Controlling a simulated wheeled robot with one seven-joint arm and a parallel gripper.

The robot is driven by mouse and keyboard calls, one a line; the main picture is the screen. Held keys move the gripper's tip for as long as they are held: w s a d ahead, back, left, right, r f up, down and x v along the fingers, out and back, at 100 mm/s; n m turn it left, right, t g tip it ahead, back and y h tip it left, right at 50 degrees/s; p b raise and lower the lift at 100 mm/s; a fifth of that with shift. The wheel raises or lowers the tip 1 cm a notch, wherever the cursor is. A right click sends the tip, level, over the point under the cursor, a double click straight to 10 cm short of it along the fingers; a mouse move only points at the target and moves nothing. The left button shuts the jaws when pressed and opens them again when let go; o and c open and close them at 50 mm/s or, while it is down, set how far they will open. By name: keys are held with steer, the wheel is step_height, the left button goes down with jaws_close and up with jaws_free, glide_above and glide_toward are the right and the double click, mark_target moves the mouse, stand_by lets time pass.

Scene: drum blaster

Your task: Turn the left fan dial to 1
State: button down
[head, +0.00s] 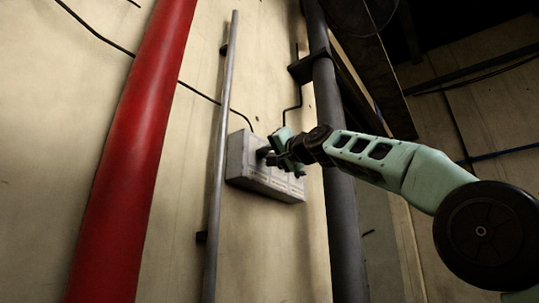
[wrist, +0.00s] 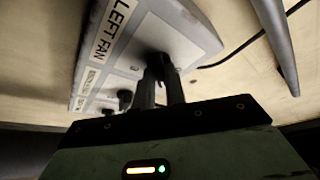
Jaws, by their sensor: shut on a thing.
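A grey control box (head: 262,182) is fixed to the wall in the head view. It also fills the upper left of the wrist view, where its "LEFT FAN" label (wrist: 112,30) is readable. The left fan dial (wrist: 156,60) is a dark knob on the face near the box's end. My gripper (head: 268,154) reaches the box from the right. In the wrist view, my gripper (wrist: 161,74) has its two dark fingers shut on the left fan dial. The fingers hide most of the dial, and I cannot read its setting.
More dark dials (wrist: 125,97) sit further along the box. A thin grey pipe (head: 220,150) runs just left of the box, and a thick dark pipe (head: 337,200) stands to its right, close to my arm. A red pipe (head: 135,150) stands further left.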

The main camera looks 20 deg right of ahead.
steer(key=shift+f, duration=0.1)
steer(key=c, duration=1.4)
jaws_free()
steer(key=shift+c, duration=0.2)
steer(key=shift+s, duration=0.1)
steer(key=b+v, duration=1.2)
steer(key=v, duration=0.5)
steer(key=shift+d, duration=0.1)
